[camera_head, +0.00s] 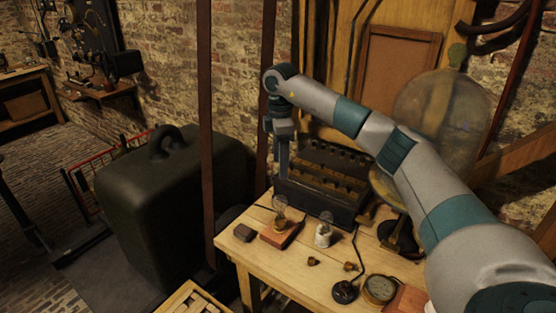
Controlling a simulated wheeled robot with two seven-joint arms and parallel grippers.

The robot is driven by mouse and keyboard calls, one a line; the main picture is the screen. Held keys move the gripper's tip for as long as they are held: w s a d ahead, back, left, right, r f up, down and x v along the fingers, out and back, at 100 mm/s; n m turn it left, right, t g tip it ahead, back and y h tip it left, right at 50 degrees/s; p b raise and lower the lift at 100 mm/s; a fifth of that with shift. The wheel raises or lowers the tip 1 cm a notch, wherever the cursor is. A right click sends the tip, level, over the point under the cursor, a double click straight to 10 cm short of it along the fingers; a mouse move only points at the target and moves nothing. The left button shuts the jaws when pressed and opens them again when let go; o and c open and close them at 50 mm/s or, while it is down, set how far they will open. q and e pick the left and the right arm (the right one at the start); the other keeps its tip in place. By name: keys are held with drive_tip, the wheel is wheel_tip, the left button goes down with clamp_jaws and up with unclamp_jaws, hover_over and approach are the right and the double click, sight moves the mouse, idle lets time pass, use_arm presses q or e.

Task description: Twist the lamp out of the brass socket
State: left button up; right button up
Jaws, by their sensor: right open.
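A small clear glass lamp (279,204) stands upright on a reddish-brown wooden block (280,235) on the table. The brass socket (281,220) under the lamp is small and hard to make out. My right gripper (284,176) points straight down just above this lamp. It is open, and seems to hold nothing. Whether the fingertips touch the glass cannot be told from this view. My left gripper is not in view.
A dark battery tray (320,203) stands behind. A small dark block (243,232), a black knob-like piece (344,292) and a round brass gauge (380,289) lie on the wooden table (296,270).

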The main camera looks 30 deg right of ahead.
sight(280, 197)
drive_tip(key=shift+f, duration=0.15)
wheel_tip(280, 197, down, 16)
drive_tip(key=p, duration=0.6)
drive_tip(key=shift+a, duration=0.1)
drive_tip(key=shift+f, duration=0.6)
drive_tip(key=c, duration=1.2)
drive_tip(key=n+b, duration=0.1)
drive_tip(key=n, duration=0.3)
drive_tip(key=shift+b, duration=0.4)
drive_tip(key=shift+n+b, duration=0.3)
drive_tip(key=shift+n, duration=1)
